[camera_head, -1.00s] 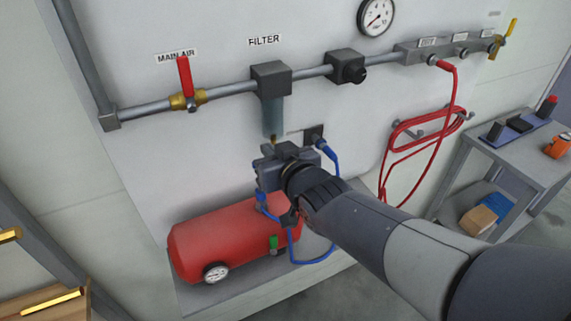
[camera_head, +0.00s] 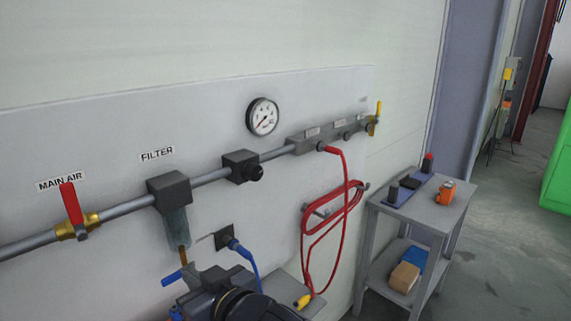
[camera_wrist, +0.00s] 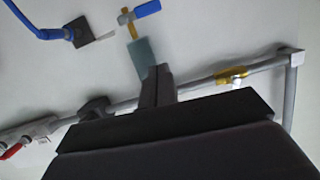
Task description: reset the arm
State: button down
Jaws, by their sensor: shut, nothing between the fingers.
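My gripper (camera_head: 198,276) is at the bottom of the head view, in front of the wall panel and just below the filter (camera_head: 169,190). Much of my arm is cut off by the lower edge. In the wrist view my gripper (camera_wrist: 158,80) has its fingers together with nothing between them. They overlap the clear filter bowl (camera_wrist: 145,56) in the picture; I cannot tell the gap. The blue drain handle (camera_wrist: 147,9) lies beyond the fingertips, and it also shows in the head view (camera_head: 171,278) beside the gripper.
The air pipe (camera_head: 215,176) carries the red-handled main air valve (camera_head: 70,205), a regulator (camera_head: 241,166) and a manifold (camera_head: 325,136). A gauge (camera_head: 263,117) hangs above. A red hose (camera_head: 333,218) hangs coiled. A cart (camera_head: 425,215) stands right; open floor lies beyond.

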jog(key=shift+a, duration=0.1)
jog(key=p, duration=0.1)
send_over(175, 275)
jog(key=s+d, duration=0.1)
jog(key=s, duration=0.1)
notch_tip(175, 275, down, 2)
notch_tip(175, 275, down, 4)
jog(key=shift+w+f+b, duration=0.1)
jog(key=shift+b, duration=0.5)
jog(key=shift+d, duration=0.1)
jog(key=shift+d+f, duration=0.1)
